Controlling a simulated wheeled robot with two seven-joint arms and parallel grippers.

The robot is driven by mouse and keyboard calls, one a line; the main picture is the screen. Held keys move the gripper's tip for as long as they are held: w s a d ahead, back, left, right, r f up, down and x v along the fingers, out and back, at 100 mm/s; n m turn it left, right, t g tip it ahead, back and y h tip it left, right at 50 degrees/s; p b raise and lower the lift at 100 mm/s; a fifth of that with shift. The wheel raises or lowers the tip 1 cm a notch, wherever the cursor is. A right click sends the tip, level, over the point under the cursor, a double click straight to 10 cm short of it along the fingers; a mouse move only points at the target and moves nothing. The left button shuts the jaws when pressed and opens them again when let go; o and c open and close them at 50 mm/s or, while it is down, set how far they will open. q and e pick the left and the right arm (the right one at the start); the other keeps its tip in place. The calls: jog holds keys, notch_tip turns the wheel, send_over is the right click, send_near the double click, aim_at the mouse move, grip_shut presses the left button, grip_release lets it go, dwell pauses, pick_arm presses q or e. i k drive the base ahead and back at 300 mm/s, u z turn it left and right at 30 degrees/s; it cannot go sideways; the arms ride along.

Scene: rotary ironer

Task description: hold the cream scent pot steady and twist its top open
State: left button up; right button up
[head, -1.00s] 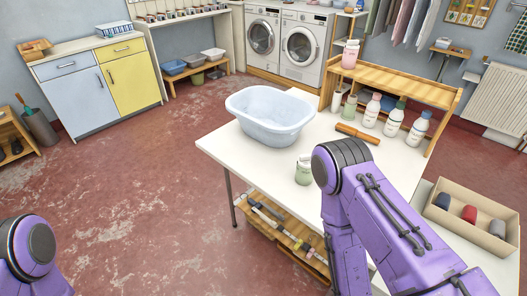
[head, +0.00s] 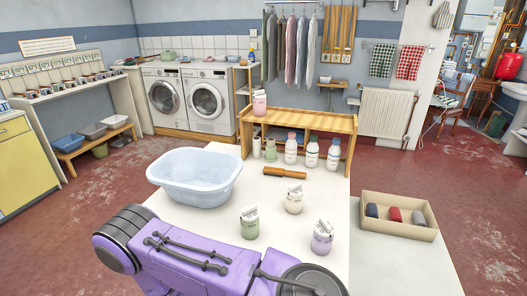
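The cream scent pot (head: 293,200) stands upright on the white table (head: 325,200), right of the middle, with a pale top on it. A green pot (head: 249,223) stands to its front left and a lilac pot (head: 322,238) to its front right. A purple arm of mine crosses the front of the view, apart from the cream pot in the picture. Neither gripper shows.
A pale blue basin (head: 195,178) and a wooden roller (head: 285,172) lie behind the pots. Several bottles stand by a wooden shelf (head: 310,121), with a pink pot (head: 259,103) on top. A box of rolls (head: 397,216) is at the right.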

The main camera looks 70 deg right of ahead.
aim_at(295, 190)
jog(key=i, duration=1.4)
jog(key=z, duration=2)
